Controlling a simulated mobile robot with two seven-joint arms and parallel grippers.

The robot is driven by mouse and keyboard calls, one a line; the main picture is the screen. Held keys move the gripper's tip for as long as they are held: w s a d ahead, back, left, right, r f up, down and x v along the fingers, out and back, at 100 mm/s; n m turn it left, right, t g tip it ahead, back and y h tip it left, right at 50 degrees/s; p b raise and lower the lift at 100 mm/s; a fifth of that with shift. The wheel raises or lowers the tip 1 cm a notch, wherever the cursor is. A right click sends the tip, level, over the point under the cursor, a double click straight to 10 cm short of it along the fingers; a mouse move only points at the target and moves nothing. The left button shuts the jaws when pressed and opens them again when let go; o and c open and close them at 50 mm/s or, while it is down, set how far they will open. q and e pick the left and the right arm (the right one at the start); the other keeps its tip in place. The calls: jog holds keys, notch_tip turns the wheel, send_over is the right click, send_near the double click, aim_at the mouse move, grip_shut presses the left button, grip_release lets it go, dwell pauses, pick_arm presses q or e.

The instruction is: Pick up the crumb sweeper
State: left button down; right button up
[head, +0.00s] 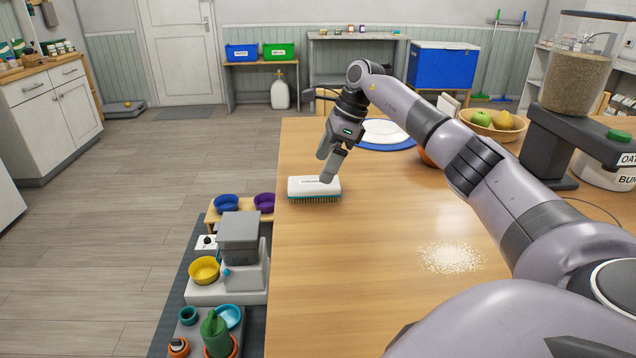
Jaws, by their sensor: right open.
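The crumb sweeper (314,188) is a white block with a dark label and a fringe of teal and brown bristles below. It stands bristles down on the wooden table (370,250), close to the table's left edge. My right gripper (326,172) points down just above the sweeper's top, at its right half. The gripper is open with nothing in it. Its fingers overlap the sweeper in the picture, and I cannot tell whether they touch it. My left gripper is not in view.
Pale crumbs (450,258) lie on the table at the right. A blue-rimmed plate (385,147), a fruit bowl (492,125) and a grain dispenser (578,85) stand farther back. Bowls and a feeder (240,235) stand low beside the left edge. The table's front middle is clear.

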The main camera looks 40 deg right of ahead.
aim_at(314, 181)
jog(key=shift+d, duration=0.3)
jog(key=shift+w+f, duration=0.1)
jog(key=x, duration=0.6)
jog(key=shift+w+a+f+p, duration=0.25)
jog(key=shift+w+a+p, duration=0.05)
jog(key=shift+a+p, duration=0.1)
jog(key=shift+d, duration=0.1)
jog(key=c, duration=1.1)
